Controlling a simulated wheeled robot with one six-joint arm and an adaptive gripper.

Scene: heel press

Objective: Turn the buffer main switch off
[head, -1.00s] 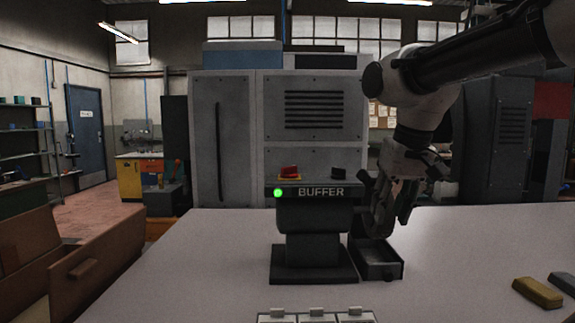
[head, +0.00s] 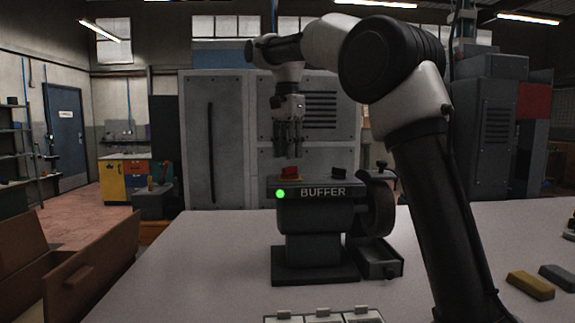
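The buffer (head: 316,222) stands on the table, a dark machine with a "BUFFER" label on its front. Its red main switch (head: 289,172) sits on a yellow plate on top at the left. A green lamp (head: 280,194) glows at the left end of the front. My gripper (head: 288,153) hangs pointing down just above the red switch, apart from it as far as I can see. Its fingers look slim and close at this distance; whether they are open or shut is unclear. A dark buffing wheel (head: 381,208) shows at the machine's right side.
A small dark tray (head: 378,268) sits right of the buffer's base. A yellow block (head: 530,286) and a grey block (head: 560,277) lie at the right. White containers (head: 322,316) stand at the front edge. An open brown drawer (head: 95,268) is at the left.

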